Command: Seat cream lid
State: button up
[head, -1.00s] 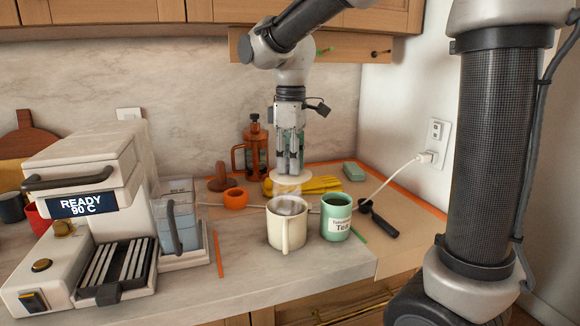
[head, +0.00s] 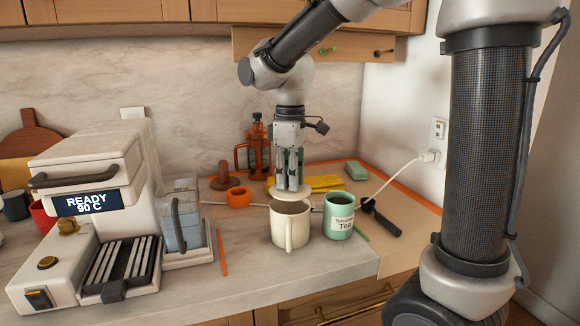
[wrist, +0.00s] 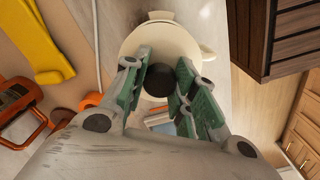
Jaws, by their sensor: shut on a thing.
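The cream lid (head: 292,194) is a pale disc held level just above the cream mug (head: 290,230). The mug stands upright on the counter, its handle toward the head camera. A gap shows between the lid and the mug's open rim, and the lid sits slightly toward the far side of it. My gripper (head: 291,184) points straight down, shut on the lid's knob. In the wrist view, the green finger pads hold the dark knob (wrist: 157,80) over the lid (wrist: 148,46).
A green tea mug (head: 338,215) stands close at the right. The coffee machine (head: 90,200) fills the left. Some counter between the machine and the cream mug is clear.

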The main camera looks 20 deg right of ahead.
jog(key=shift+f, duration=0.8)
jog(key=shift+f, duration=0.95)
dwell(0.8)
jog(key=o, duration=1.1)
jog(key=shift+o, duration=0.2)
notch_tip(320, 180, up, 12)
